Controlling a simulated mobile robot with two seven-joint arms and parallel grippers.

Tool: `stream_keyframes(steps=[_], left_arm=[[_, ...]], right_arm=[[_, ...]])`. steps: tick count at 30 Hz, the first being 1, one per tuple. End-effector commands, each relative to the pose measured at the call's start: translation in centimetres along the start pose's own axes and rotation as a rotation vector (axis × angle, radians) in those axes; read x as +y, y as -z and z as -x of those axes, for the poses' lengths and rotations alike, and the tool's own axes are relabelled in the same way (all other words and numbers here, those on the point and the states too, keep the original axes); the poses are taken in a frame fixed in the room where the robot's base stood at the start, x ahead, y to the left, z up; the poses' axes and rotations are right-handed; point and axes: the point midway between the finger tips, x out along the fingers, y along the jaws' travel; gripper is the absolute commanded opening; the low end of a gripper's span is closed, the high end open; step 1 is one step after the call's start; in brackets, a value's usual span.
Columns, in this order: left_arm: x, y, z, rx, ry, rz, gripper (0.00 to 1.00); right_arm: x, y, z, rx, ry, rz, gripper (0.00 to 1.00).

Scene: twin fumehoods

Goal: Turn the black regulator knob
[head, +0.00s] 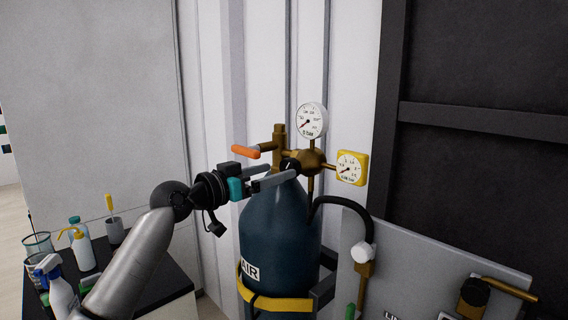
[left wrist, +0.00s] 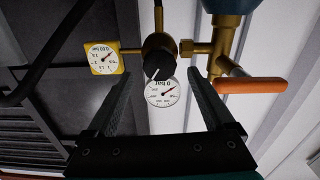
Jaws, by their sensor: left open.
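The black regulator knob (head: 290,165) is on the front of the brass regulator (head: 311,160) on top of the dark blue AIR cylinder (head: 280,225). My left gripper (head: 281,171) reaches in from the left with its fingers apart, its tips close to the knob. In the left wrist view the knob (left wrist: 157,66) shows between the two open fingers, with a gap on each side. I see no contact. A white round gauge (head: 312,121) and a yellow square gauge (head: 350,168) are fixed to the regulator. My right gripper is not in view.
An orange valve lever (head: 246,151) sticks out left of the regulator, near my gripper. A black hose (head: 350,207) curves down to the right. A grey panel (head: 410,265) carries another black knob (head: 474,291). Bottles stand on a black bench (head: 165,283) at lower left.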

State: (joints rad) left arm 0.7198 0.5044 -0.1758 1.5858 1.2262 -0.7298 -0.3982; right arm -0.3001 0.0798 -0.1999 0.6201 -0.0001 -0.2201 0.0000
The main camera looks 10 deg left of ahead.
Motion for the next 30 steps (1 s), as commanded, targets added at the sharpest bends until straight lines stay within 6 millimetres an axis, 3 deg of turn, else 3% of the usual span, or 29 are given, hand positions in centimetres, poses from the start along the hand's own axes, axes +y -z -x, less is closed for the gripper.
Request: stream_keyframes(steps=[3,9,21,30], left_arm=[[0.1,0.2,-1.7,0.000,-0.001,0.002,0.87],[0.0,0.0,-3.3,0.000,-0.001,0.001,0.87],[0.0,-0.1,-3.8,-0.001,0.000,0.000,0.87],[0.0,-0.1,-3.8,-0.001,0.000,0.000,0.54]], right_arm=[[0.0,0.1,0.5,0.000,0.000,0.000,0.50],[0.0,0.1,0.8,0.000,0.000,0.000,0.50],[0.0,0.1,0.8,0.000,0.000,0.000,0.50],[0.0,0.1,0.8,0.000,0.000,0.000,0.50]])
